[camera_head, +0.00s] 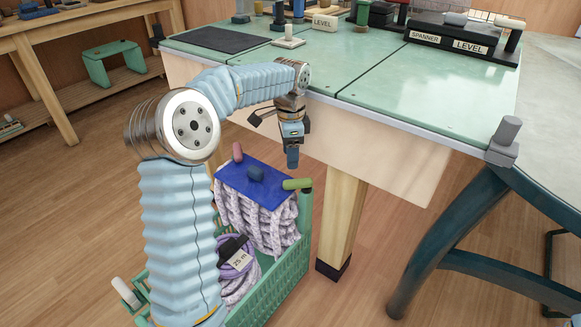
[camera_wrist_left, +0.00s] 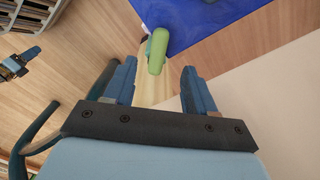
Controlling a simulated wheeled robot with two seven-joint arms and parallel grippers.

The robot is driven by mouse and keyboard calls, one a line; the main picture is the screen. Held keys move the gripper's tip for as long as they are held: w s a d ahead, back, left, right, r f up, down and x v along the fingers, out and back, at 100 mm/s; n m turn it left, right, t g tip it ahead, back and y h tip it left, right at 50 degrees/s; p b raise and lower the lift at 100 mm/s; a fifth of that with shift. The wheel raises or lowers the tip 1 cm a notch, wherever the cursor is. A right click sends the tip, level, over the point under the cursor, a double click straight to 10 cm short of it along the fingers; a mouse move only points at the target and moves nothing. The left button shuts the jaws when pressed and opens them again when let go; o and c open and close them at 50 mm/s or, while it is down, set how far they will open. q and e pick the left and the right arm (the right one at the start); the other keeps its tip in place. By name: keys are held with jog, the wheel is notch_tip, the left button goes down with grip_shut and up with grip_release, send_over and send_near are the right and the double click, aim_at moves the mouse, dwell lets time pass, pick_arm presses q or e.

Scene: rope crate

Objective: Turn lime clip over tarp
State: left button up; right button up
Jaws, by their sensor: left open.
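The lime clip (camera_head: 297,184) sits at the right edge of the blue tarp (camera_head: 272,196), which lies over coiled rope in the green crate (camera_head: 284,287). My left gripper (camera_head: 292,158) points down above the clip, apart from it. In the left wrist view my left gripper (camera_wrist_left: 159,67) is open and empty. The lime clip (camera_wrist_left: 157,50) shows beyond and between its fingertips, with the blue tarp (camera_wrist_left: 205,20) behind it. A small dark and blue shape at the left of that view may be my right gripper (camera_wrist_left: 20,58); its jaws are too small to tell.
A red clip (camera_head: 237,152) and a dark blue knob (camera_head: 256,173) are also on the tarp. A purple coil (camera_head: 236,252) with a label lies in the crate. The green-topped workbench (camera_head: 430,85) stands close behind the gripper, its wooden leg (camera_head: 342,225) right of the crate.

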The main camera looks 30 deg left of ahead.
pick_arm(q)
notch_tip(320, 180, up, 5)
jog(key=shift+f+p, duration=0.1)
jog(key=shift+p, duration=0.2)
dwell(0.4)
